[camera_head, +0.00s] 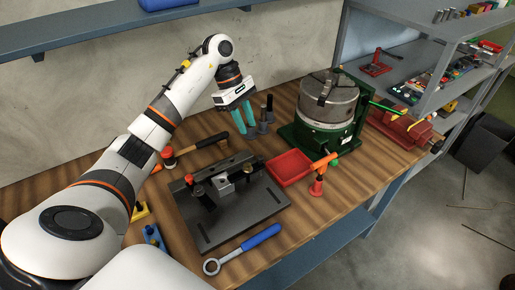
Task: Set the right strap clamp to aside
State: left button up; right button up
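The dark fixture plate (262,200) lies on the wooden bench top. It carries a small grey block (224,185) in its middle. A strap clamp with a red knob is on the left (190,181). My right gripper is not in view.
A blue-handled wrench (248,247) lies in front of the plate and a hammer (190,149) behind it. A red tray (288,168), an orange-topped tool (320,178) and a green machine with a grey drum (326,105) stand to the right. Shelves rise beyond.

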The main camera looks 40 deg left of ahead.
aim_at(259, 156)
pick_arm(q)
jog(key=p+x, duration=0.2)
jog(key=x, duration=0.7)
jog(key=shift+d, duration=0.1)
jog(key=shift+d+f, duration=0.15)
jog(key=shift+f, duration=0.4)
